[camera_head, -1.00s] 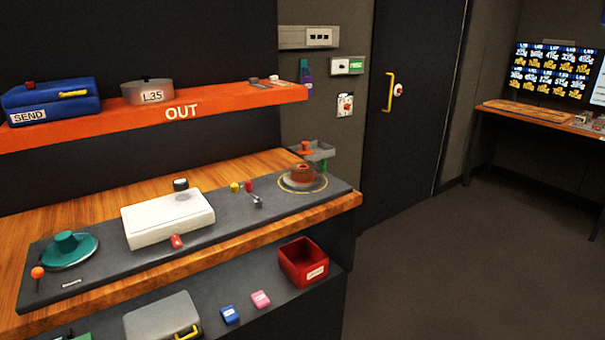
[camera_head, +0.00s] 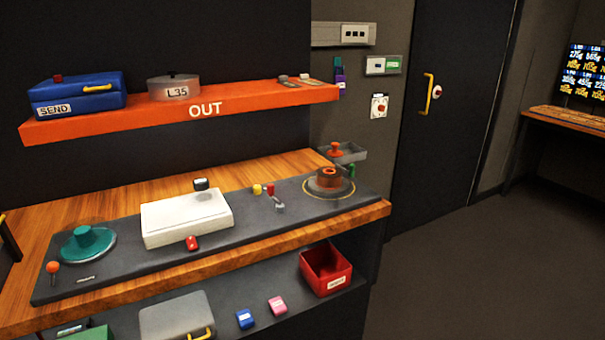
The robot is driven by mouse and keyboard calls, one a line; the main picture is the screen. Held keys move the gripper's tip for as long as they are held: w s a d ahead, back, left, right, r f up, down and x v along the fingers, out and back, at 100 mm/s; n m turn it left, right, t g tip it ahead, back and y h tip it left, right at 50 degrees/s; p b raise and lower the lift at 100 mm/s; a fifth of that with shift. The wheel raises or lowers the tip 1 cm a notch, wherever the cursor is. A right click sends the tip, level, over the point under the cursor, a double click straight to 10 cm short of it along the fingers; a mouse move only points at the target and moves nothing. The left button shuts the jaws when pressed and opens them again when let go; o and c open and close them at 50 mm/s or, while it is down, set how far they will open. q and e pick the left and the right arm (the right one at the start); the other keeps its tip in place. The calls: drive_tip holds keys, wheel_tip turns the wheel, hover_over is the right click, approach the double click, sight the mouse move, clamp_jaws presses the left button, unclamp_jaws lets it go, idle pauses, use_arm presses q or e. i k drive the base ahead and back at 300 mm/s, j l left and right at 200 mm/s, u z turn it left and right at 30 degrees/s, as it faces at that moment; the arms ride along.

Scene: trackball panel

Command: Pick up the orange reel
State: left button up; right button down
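An orange-brown reel (camera_head: 328,178) with a hole in its top sits on a dark round disc at the right end of the dark panel (camera_head: 110,285). A yellow ring surrounds it on the panel. A smaller orange knobbed piece (camera_head: 336,149) sits on a grey wall tray just behind. A teal reel-like piece (camera_head: 88,241) sits on a disc at the panel's left end. Neither of my grippers can be made out in the view.
A white box (camera_head: 186,216) stands mid-panel, with small knobs and a lever around it. The orange OUT shelf (camera_head: 260,106) overhangs behind. A red bin (camera_head: 325,268) stands on the lower shelf. Open floor (camera_head: 440,270) lies to the right. A dark, yellow-topped piece shows at the left edge.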

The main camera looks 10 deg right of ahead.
sight(328, 176)
drive_tip(key=i+l+u, duration=0.2)
drive_tip(key=l, duration=0.3)
drive_tip(key=l+u, duration=0.15)
drive_tip(key=l, duration=0.35)
drive_tip(key=i+l+u, duration=0.2)
drive_tip(key=l, duration=0.3)
drive_tip(key=i+l, duration=0.1)
drive_tip(key=l, duration=0.7)
drive_tip(key=i+l+u, duration=0.1)
drive_tip(key=l, duration=0.65)
